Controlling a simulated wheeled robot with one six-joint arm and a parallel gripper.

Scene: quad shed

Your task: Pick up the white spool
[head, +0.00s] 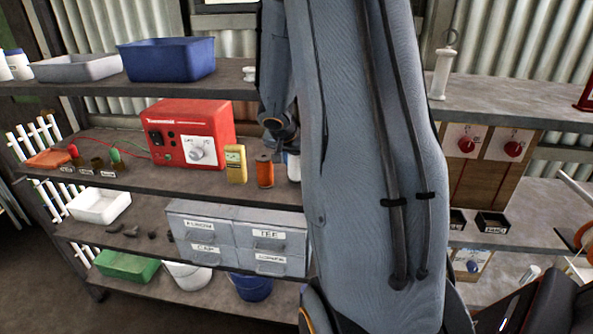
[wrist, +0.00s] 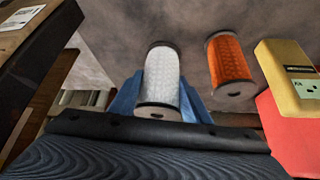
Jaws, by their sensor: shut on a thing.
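The white spool (wrist: 160,78) is in the middle of the wrist view, between the blue fingers of my gripper (wrist: 158,98). My gripper is shut on it, with a finger on each side. In the head view a sliver of the white spool (head: 293,167) shows on the middle shelf level, beside the orange spool (head: 264,171). My arm hides the rest of it and most of my gripper there. I cannot tell whether the spool touches the shelf.
The orange spool stands close beside the white one, then a yellow meter (head: 236,165) and a red power unit (head: 188,134). The middle shelf (head: 165,183) bears them. Grey labelled drawers (head: 237,237) stand below. The upper shelf (head: 110,84) holds a blue bin (head: 166,60).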

